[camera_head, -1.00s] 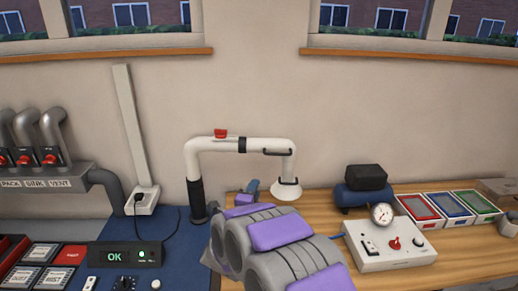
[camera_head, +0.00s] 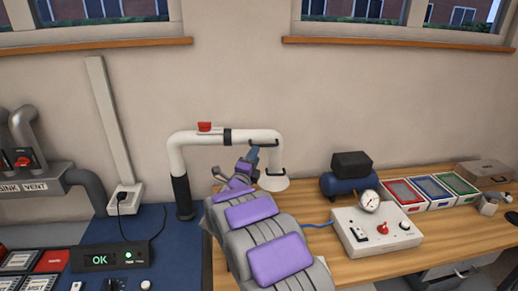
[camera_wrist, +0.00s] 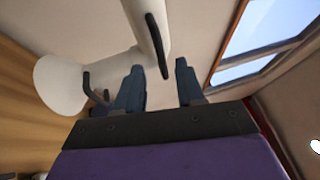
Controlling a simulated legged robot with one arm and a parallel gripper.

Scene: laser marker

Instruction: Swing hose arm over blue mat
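The white hose arm (camera_head: 195,138) rises from a black sleeve beside the wall and runs right, with a red lever on top. Its down-turned end carries a flared nozzle (camera_head: 272,182) over the wooden bench, to the right of the blue mat (camera_head: 165,240). A black handle (camera_wrist: 157,45) on the hose arm shows in the wrist view, in line with the gap between my fingers. My gripper (camera_wrist: 158,88) is open, its dark blue fingers apart. In the head view my gripper (camera_head: 252,158) is close to the down-turned pipe. Contact with the handle cannot be told.
A white box with a gauge (camera_head: 376,228), a blue tank (camera_head: 345,187) and red, blue and green trays (camera_head: 432,193) stand on the right bench. An OK panel (camera_head: 110,257) sits on the blue mat. A white post (camera_head: 110,130) stands behind the mat.

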